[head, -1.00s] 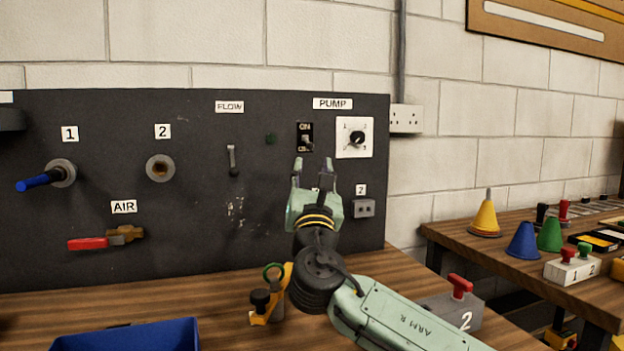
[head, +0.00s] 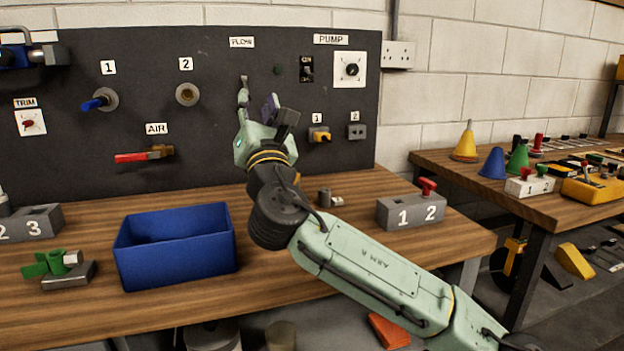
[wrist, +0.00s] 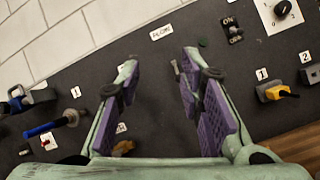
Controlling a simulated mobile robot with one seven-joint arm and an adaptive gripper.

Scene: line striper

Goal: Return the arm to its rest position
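My gripper (head: 262,103) is raised in front of the dark panel, below the FLOW label. In the wrist view my gripper (wrist: 160,72) has its two purple-padded fingers spread apart, with nothing between them. The arm reaches up and left from the lower right over the bench. In the head view the fingers overlap the FLOW lever, which is largely hidden; the wrist view shows a small lever (wrist: 177,68) beyond the fingertips. I cannot tell the exact gap to the panel.
A blue bin (head: 178,275) and a grey block marked 1 and 2 (head: 410,213) stand on the wooden bench. The panel carries a blue-handled valve (head: 97,102), a red AIR handle (head: 132,157), a pump switch (head: 307,69) and a yellow plug (head: 319,135).

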